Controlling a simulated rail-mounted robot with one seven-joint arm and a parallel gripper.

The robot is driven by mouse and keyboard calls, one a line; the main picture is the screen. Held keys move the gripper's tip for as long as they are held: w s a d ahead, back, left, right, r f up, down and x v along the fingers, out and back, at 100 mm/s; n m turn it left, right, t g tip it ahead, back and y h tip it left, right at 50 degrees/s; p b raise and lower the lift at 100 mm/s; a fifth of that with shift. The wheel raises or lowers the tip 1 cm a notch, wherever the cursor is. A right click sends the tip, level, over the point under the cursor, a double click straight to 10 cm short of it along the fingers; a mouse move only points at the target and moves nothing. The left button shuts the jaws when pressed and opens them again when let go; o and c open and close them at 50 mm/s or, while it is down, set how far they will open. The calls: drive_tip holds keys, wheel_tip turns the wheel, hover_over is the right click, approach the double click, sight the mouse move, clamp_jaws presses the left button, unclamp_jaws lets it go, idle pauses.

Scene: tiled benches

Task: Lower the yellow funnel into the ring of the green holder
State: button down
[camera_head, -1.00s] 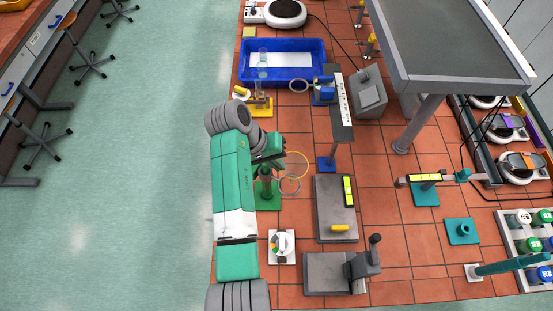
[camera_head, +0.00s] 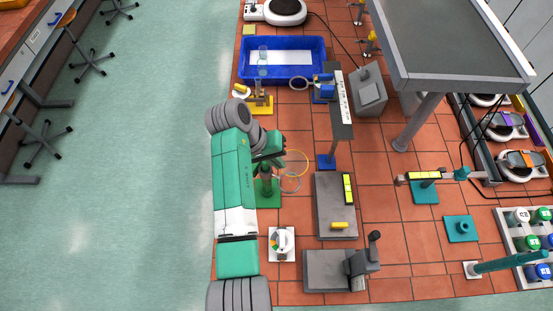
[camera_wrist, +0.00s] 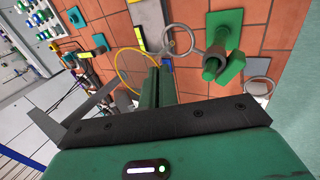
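The yellow funnel shows as a thin yellow circle (camera_head: 297,163) beside my gripper (camera_head: 280,156) in the head view. In the wrist view its large rim (camera_wrist: 119,66) passes behind the green fingers of my gripper (camera_wrist: 158,78). The fingers are close together at the rim, but the contact itself is hidden. The green holder (camera_head: 268,199) stands below my gripper in the head view, partly covered by my arm. Its grey ring (camera_head: 290,190) is empty and lies just below the yellow circle in the picture. The wrist view shows the holder's base (camera_wrist: 226,22) and ring (camera_wrist: 181,53) right of the funnel.
A grey slab (camera_head: 328,222) with yellow pieces lies right of the holder. A blue stand (camera_head: 326,162) rises beyond it. A white device (camera_head: 281,256) stands below. A blue tray (camera_head: 244,72) and a yellow-based stand (camera_head: 259,111) stand farther up.

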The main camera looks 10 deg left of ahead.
drive_tip(key=shift+r, duration=0.1)
idle(0.5)
wheel_tip(320, 180, down, 8)
drive_tip(key=b, duration=0.4)
idle(0.7)
drive_tip(key=shift+f+b, duration=1.6)
drive_tip(key=shift+f, duration=0.4)
idle(0.4)
drive_tip(key=c, duration=1.6)
unclamp_jaws()
